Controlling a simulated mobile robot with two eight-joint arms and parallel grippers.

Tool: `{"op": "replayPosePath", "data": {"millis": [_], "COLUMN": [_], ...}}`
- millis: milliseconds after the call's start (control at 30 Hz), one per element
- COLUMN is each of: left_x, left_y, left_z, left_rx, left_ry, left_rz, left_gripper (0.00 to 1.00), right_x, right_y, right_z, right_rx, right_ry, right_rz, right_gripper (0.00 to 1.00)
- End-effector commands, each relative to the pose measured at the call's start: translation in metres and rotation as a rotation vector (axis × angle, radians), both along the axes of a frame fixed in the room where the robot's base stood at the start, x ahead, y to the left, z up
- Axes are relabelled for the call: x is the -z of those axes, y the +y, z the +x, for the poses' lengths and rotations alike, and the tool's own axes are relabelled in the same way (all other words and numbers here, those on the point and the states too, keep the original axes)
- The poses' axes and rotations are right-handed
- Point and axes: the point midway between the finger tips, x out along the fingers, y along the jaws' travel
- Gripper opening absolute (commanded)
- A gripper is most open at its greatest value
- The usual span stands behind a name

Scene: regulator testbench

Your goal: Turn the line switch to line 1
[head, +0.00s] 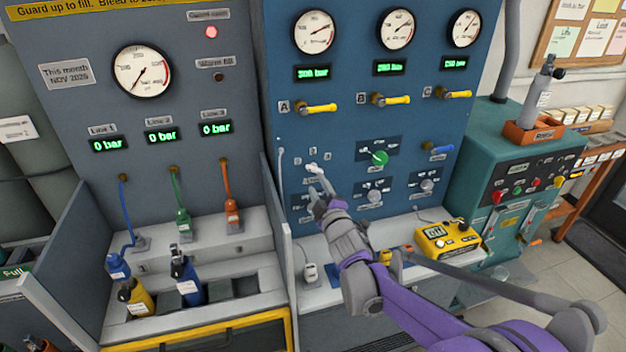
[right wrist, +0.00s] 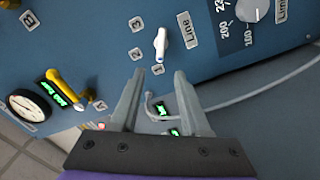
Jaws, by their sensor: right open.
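The line switch is a small white knob (head: 313,168) on the blue panel, with small number plates above it. In the right wrist view the white knob (right wrist: 161,43) lies lengthwise up and down the picture, beside the "Line" label (right wrist: 188,28) and the plates 3, 2 and 1. Its lower end lies close to the lowest plate (right wrist: 157,69); I cannot tell which end is the pointer. My right gripper (head: 316,190) is just in front of and below the knob. Its two fingers (right wrist: 157,75) are open and empty, with the knob beyond their tips, apparently not touched. My left gripper is out of view.
A green knob (head: 380,158) and grey knobs (head: 427,186) sit right of the switch. Yellow valve handles (head: 318,107) are above. A divider wall (head: 278,210) stands to the left. A yellow meter (head: 447,240) stands on the bench at right.

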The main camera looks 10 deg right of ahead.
Motion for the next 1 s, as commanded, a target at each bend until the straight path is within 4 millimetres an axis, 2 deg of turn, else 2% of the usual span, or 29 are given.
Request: {"op": "replayPosePath", "data": {"millis": [100, 300, 833, 933, 1000], "left_x": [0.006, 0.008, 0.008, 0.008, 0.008], "left_y": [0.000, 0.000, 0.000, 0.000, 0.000], "left_z": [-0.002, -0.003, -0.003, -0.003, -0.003], "left_rx": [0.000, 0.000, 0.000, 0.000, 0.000], "left_ry": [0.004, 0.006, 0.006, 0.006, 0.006], "left_rz": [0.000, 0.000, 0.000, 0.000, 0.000], "left_gripper": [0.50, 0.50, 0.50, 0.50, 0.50], "right_x": [0.002, 0.000, 0.000, 0.003, 0.010], "right_y": [-0.001, -0.001, -0.003, -0.008, -0.014], "right_z": [-0.021, -0.038, -0.042, -0.057, -0.078], "right_rx": [0.000, 0.000, 0.008, 0.043, 0.089], "right_ry": [0.000, 0.000, 0.011, 0.067, 0.141], "right_rz": [0.000, 0.000, 0.012, 0.074, 0.152], "right_gripper": [0.46, 0.46, 0.46, 0.46, 0.46]}}
